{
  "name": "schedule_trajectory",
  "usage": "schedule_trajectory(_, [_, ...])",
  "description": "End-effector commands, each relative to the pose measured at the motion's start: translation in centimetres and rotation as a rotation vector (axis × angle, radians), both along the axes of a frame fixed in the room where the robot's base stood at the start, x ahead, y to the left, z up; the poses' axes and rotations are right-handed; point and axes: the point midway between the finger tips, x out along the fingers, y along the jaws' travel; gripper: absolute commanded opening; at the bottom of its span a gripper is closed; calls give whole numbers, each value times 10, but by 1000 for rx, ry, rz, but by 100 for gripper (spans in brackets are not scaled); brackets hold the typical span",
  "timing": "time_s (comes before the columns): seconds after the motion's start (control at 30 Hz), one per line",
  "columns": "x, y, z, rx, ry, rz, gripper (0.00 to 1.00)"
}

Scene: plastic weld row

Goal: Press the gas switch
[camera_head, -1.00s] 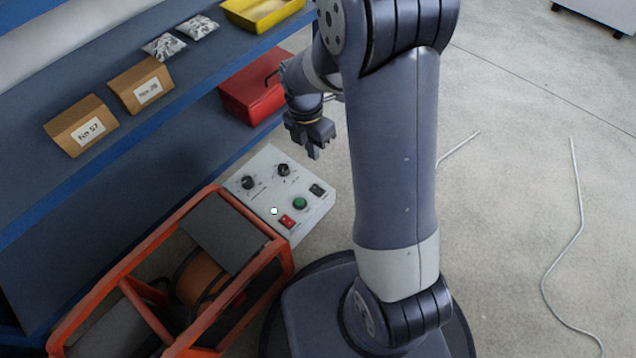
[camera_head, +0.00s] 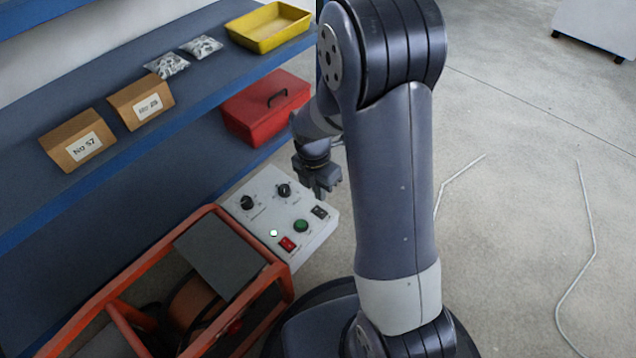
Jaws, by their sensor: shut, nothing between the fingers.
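A white control panel (camera_head: 262,212) sits at the end of an orange-framed machine, left of my arm. On its face are two black knobs, a lit white lamp (camera_head: 273,233), a red switch (camera_head: 287,243), a green button (camera_head: 301,226) and a black switch (camera_head: 320,212). The labels are too small to read, so I cannot tell which is the gas switch. My gripper (camera_head: 322,190) is shut and empty, pointing down just above the panel's far right edge, near the black switch. I cannot tell whether it touches the panel.
Blue shelves (camera_head: 205,95) at the left hold two cardboard boxes, two small bags and a yellow tray (camera_head: 268,28). A red toolbox (camera_head: 265,108) stands on the lower shelf behind my gripper. The orange frame (camera_head: 120,262) borders the panel. Concrete floor at right is open, with thin rods lying on it.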

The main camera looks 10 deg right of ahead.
Motion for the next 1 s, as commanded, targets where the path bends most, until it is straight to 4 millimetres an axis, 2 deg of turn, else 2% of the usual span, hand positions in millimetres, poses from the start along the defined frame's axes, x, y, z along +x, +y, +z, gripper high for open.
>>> schedule_trajectory(0.03, [-2,-1,-17,0,4,0,0])
schedule_trajectory(0.1, [-3,-2,-30,0,2,0,0])
schedule_trajectory(0.3, [-5,-4,-54,-1,1,0,0])
schedule_trajectory(0.47, [-6,-5,-62,0,0,0,0])
schedule_trajectory(1.0, [-7,-6,-66,0,0,0,0])
